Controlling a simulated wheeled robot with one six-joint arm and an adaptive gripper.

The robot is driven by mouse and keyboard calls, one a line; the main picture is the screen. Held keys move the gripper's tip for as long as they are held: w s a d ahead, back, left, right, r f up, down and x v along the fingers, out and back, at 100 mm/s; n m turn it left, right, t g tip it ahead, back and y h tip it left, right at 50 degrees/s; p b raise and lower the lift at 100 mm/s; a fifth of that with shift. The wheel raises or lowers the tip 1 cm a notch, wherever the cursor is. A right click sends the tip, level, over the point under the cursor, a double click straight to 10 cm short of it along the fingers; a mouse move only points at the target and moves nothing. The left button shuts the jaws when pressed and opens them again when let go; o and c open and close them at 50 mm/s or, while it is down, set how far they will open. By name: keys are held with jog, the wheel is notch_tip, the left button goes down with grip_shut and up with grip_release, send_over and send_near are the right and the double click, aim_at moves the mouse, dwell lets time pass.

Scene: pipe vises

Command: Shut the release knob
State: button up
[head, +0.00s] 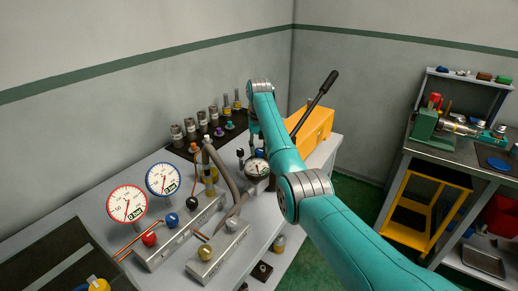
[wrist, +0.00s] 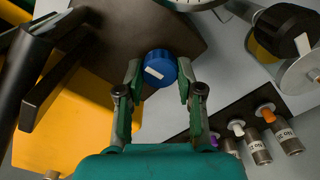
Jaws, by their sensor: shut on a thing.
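The release knob (wrist: 160,66) is a blue round knob with a white mark on its face, in the upper middle of the wrist view. My gripper (wrist: 160,74) has one finger on each side of it and is shut on the knob. The knob sits by the dark body of a hand pump with a yellow tank (wrist: 75,125). In the head view the yellow tank (head: 315,125) stands at the bench's far end, with a black lever (head: 318,98) rising from it.
A round white gauge (head: 256,167) is close to the gripper. Several small cylinders (head: 215,118) stand in a row along the wall. Two dial gauges, red-rimmed (head: 127,203) and blue-rimmed (head: 163,179), and a hose (head: 222,170) are nearer on the bench. A yellow step stool (head: 425,205) is at right.

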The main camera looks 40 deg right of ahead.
aim_at(259, 150)
jog(key=shift+m, duration=0.6)
jog(key=o, duration=1.1)
jog(key=shift+o, duration=0.2)
jog(key=shift+r, duration=0.1)
notch_tip(259, 150, up, 7)
jog(key=shift+r, duration=0.15)
